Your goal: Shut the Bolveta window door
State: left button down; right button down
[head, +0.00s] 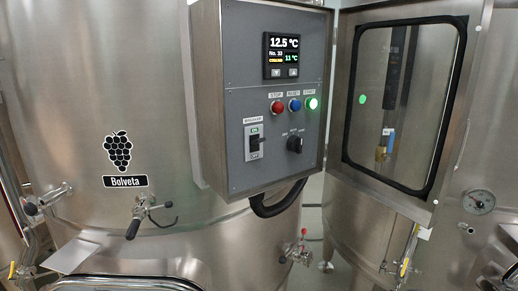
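The window door (403,108) stands swung open to the right of the control box (270,95). It has a steel frame, a black seal and a clear pane. It is joined to the box along the box's right side. The box front is uncovered. It shows a display (281,56) reading 12.5 °C, a red, a blue and a lit green button, a switch (254,142) and a black knob (294,144). The Bolveta label (125,181) with a grape logo is on the vat (95,80) to the left. Neither gripper is in view.
A black cable (277,203) loops under the box. The Bolveta vat carries a valve handle (134,228) and a small red-topped tap (302,240). Another vat with a round gauge (479,201) stands at the right, behind the door. The space before the box looks clear.

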aim_at(471, 18)
jog(key=l+u, duration=0.15)
jog(key=u, duration=0.25)
jog(key=l+u, duration=0.15)
jog(key=u, duration=0.3)
jog(key=l+u, duration=0.2)
jog(key=l, duration=0.4)
jog(key=l+u, duration=0.15)
jog(key=l, duration=0.45)
jog(key=k+l+u, duration=0.2)
jog(key=l, duration=0.4)
jog(key=l+u, duration=0.15)
jog(key=l, duration=0.4)
jog(key=k, duration=0.05)
